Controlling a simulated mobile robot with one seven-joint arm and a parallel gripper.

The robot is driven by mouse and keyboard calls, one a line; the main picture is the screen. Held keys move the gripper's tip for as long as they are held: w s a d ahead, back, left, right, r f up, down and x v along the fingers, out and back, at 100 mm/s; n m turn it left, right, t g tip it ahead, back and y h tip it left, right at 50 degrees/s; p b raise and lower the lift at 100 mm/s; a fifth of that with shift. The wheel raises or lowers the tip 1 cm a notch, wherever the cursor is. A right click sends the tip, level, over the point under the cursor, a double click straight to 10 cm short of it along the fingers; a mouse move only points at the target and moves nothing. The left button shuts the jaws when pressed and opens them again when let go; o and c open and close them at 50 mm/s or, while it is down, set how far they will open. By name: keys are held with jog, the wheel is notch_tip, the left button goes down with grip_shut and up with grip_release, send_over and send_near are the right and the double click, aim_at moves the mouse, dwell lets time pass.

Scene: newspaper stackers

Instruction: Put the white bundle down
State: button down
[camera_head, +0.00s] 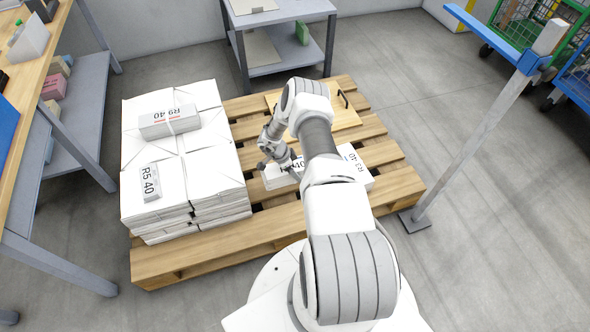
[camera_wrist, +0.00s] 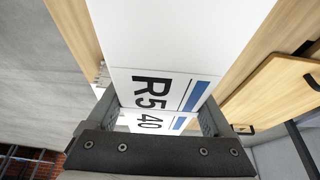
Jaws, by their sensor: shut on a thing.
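My gripper (camera_head: 281,163) is low over the middle of the wooden pallet, shut on a white bundle (camera_head: 276,178). In the wrist view the white bundle (camera_wrist: 180,40) lies between the two fingers of my gripper (camera_wrist: 160,118). Its label reads R5 40 beside a blue stripe. White paper marked R3 40 (camera_head: 358,167) shows right of my arm; my arm hides whether it joins the held bundle. The bundle is at or close above the slats; I cannot tell whether it touches them.
A stack of white bundles (camera_head: 215,160) fills the pallet's left side, with labelled packs R9 40 (camera_head: 155,127) and R5 40 (camera_head: 150,195) on top. A wooden board with a black handle (camera_head: 345,115) lies at the back. A post (camera_head: 470,150) stands right of the pallet (camera_head: 390,195).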

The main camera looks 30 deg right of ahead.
jog(key=shift+f, duration=0.4)
grip_release()
